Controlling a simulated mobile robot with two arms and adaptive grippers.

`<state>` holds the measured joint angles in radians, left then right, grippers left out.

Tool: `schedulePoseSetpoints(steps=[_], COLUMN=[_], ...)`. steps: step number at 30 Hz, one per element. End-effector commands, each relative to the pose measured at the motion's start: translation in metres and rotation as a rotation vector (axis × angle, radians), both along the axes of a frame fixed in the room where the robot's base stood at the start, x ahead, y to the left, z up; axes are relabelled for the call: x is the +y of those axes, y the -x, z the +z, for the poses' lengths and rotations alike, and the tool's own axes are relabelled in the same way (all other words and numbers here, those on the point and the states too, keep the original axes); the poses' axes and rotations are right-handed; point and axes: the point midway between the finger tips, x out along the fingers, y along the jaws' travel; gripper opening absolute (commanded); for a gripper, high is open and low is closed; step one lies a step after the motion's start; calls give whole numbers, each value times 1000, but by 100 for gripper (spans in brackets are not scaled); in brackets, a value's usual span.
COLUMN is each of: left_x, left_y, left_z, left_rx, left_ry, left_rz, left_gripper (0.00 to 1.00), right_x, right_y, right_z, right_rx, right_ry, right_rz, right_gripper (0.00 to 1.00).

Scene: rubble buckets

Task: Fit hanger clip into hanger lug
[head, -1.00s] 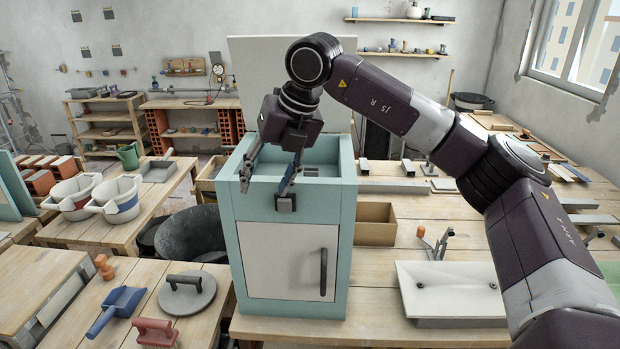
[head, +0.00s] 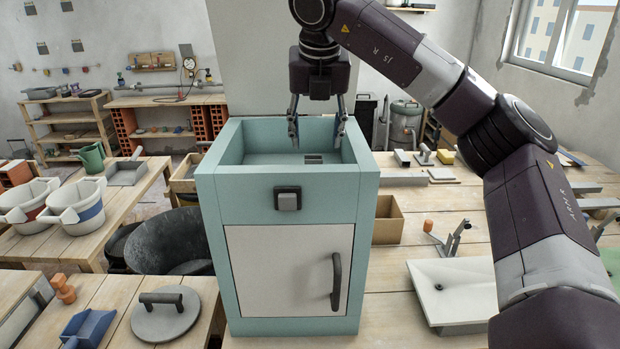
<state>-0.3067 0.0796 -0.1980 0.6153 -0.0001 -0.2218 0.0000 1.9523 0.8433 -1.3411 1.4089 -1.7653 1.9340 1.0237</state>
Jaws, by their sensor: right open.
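A small light-grey block (head: 289,202), which looks like the hanger clip, sits against a dark square fitting (head: 279,190) on the front of the teal cabinet (head: 240,195). The fitting looks like the hanger lug, and its dark edge shows around the block. I cannot tell how deep the block sits. My right gripper (head: 317,132) is open and empty, fingers pointing down over the cabinet's open top, above and behind the block and apart from it. My left gripper is not in view.
The cabinet has a white door (head: 285,270) with a dark handle (head: 336,282). A white sink (head: 460,288) and a cardboard box (head: 388,222) stand to its right. A grey round lid (head: 165,315) and buckets (head: 75,207) are at left.

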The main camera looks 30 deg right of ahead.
Motion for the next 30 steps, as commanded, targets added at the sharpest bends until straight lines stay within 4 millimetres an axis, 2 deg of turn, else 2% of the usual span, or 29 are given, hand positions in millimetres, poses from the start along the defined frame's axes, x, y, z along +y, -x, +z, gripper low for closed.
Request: schedulePoseSetpoints(steps=[1,5,11,15,21,29,30], left_x=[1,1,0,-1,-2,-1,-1], left_y=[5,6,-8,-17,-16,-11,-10], left_z=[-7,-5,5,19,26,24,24], left_rx=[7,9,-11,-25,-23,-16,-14], left_ry=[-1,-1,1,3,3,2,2], left_rz=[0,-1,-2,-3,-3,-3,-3], left_gripper=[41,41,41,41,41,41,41], right_x=[-1,-4,-7,-9,-14,-14,-13], right_y=[0,-2,-10,-17,-25,-27,-27], right_z=[-7,-15,-34,-51,-75,-79,-79], right_rx=[1,3,5,6,2,0,0], right_ry=[1,2,2,3,2,2,2], right_rz=[-3,-6,-6,-5,-6,-5,-5], right_gripper=[49,49,49,49,49,49,44])
